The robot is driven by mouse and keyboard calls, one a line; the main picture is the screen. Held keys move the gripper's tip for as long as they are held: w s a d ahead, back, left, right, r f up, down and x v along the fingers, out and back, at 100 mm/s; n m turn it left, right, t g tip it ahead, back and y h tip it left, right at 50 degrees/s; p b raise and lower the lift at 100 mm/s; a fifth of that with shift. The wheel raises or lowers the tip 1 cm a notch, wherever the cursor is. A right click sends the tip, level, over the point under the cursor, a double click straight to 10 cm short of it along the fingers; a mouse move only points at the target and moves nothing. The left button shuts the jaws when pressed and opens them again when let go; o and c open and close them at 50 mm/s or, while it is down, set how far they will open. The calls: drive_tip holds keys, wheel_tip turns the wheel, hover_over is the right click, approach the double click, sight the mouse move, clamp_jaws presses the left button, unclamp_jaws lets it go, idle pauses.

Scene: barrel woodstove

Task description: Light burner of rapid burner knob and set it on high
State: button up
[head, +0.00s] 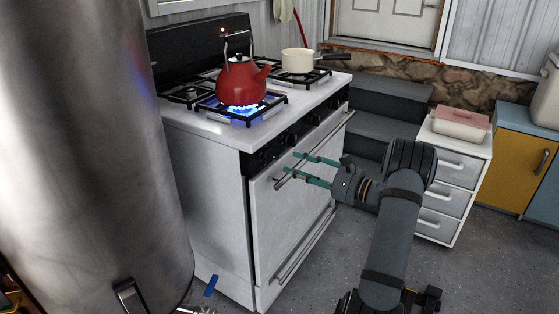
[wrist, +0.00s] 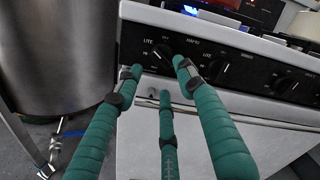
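The white stove's black control panel (head: 268,152) has several black knobs. In the wrist view, the leftmost knob (wrist: 163,52) has LITE printed to its left; a second knob (wrist: 216,68) and a third knob (wrist: 286,86) lie to its right. The label above the panel is too small to read surely. Blue flames (head: 240,108) burn at the front burner under a red kettle (head: 241,80). My gripper (head: 293,163) has its teal fingers spread and empty in front of the panel. In the wrist view, the fingertips (wrist: 158,76) surround the area just below the leftmost knob; contact cannot be told.
The oven door handle (head: 315,150) runs close by my fingers. A large metal barrel (head: 85,150) stands left of the stove. A white drawer unit (head: 452,180) is at right. Grey floor lies between.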

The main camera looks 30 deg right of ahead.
sight(271, 156)
drive_tip(key=x, duration=0.6)
drive_tip(key=shift+w+a, duration=0.15)
drive_tip(key=shift+w, duration=0.1)
drive_tip(key=shift+c, duration=1.3)
clamp_jaws()
